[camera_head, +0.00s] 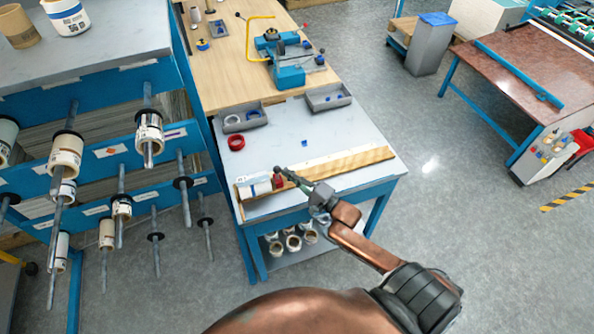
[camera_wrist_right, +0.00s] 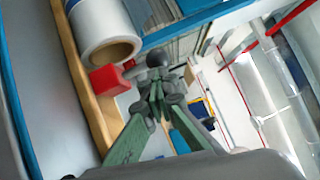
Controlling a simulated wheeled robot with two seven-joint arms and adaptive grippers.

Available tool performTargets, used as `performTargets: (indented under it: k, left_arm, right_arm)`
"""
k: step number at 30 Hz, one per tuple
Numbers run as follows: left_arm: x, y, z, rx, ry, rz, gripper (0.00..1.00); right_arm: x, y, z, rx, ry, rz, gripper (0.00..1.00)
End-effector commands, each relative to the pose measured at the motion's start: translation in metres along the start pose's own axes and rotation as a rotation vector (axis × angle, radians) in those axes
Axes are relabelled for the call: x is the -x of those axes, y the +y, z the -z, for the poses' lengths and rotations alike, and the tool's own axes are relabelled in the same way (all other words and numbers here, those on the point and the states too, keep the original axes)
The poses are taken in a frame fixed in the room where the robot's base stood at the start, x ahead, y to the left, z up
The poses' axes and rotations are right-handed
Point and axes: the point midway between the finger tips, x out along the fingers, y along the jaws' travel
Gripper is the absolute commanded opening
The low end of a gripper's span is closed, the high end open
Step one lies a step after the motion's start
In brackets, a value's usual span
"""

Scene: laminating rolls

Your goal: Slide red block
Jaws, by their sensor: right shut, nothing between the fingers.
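The red block (camera_head: 278,182) sits at the right end of a white roll (camera_head: 256,187), on a wooden-edged tray or board (camera_head: 365,158) near the table's front edge. In the right wrist view the red block (camera_wrist_right: 106,80) lies left of my fingertips, between the wooden edge (camera_wrist_right: 92,105) and the open end of the white roll (camera_wrist_right: 107,45). My right gripper (camera_head: 281,172) is shut and empty, its tips beside the block; whether they touch it I cannot tell. The closed fingers also show in the right wrist view (camera_wrist_right: 157,88). My left gripper is out of view.
Behind the board on the grey table (camera_head: 285,140) are a red ring (camera_head: 236,142) and two small grey trays (camera_head: 328,97) (camera_head: 242,117). A blue clamp device (camera_head: 289,75) stands further back. A rack with rolls on rods (camera_head: 66,150) stands at left.

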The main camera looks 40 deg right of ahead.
Motion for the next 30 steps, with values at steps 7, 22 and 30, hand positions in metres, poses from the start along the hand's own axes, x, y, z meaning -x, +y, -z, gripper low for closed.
performTargets:
  k: [7, 22, 30]
  left_arm:
    - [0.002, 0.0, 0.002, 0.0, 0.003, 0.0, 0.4]
    - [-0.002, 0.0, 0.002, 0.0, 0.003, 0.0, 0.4]
    - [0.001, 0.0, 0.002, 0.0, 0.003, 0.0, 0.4]
  right_arm:
    - [-0.003, 0.0, -0.004, 0.001, -0.001, 0.003, 0.0]
    - [0.022, 0.004, 0.025, 0.002, -0.008, -0.004, 0.0]
    - [0.083, 0.003, 0.024, -0.001, -0.007, -0.002, 0.0]
